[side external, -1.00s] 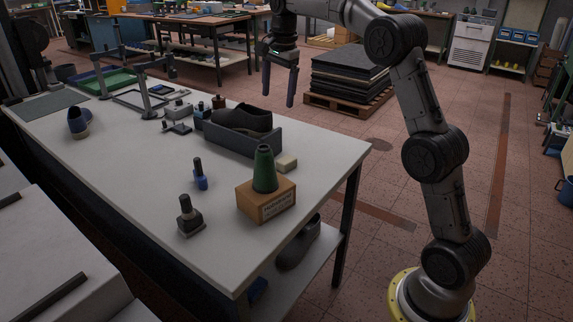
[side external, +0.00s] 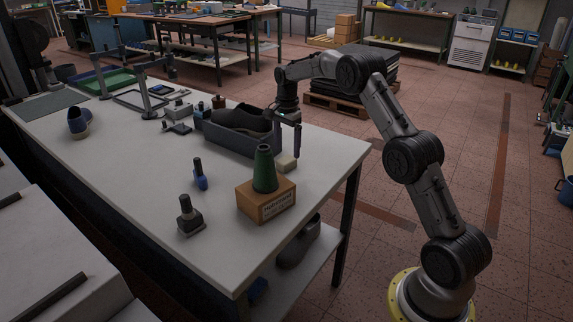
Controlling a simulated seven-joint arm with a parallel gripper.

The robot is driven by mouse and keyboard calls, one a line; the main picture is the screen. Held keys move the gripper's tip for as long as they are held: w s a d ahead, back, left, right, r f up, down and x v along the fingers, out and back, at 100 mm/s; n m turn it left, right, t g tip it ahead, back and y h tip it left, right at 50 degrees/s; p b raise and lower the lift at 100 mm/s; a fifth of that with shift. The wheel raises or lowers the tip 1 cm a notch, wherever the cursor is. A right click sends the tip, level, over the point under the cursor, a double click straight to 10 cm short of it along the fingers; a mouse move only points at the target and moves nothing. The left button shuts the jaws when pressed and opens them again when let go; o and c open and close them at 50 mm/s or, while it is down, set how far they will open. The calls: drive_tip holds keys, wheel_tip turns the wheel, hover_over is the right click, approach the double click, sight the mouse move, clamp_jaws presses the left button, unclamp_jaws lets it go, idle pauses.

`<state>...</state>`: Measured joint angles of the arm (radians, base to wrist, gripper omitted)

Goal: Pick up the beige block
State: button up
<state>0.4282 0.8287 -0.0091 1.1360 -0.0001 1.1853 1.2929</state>
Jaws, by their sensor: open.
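The beige block (side external: 287,163) is a small pale block lying on the white table near its right edge. It is just behind the green cone and beside the dark bin. My gripper (side external: 289,150) is open and points down right at the block, with one finger at its right side. The other finger is hard to make out against the dark bin. I cannot tell whether the fingers touch the block.
A dark bin (side external: 245,143) holding dark shoes stands left of the gripper. A green cone (side external: 264,168) stands on a wooden block (side external: 266,201) in front. Small bottles (side external: 199,174) stand further left.

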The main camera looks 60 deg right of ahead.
sight(287, 159)
drive_tip(key=shift+a+f, duration=0.1)
drive_tip(key=shift+f, duration=2.65)
drive_tip(key=shift+c, duration=0.3)
drive_tip(key=shift+r, duration=0.1)
clamp_jaws()
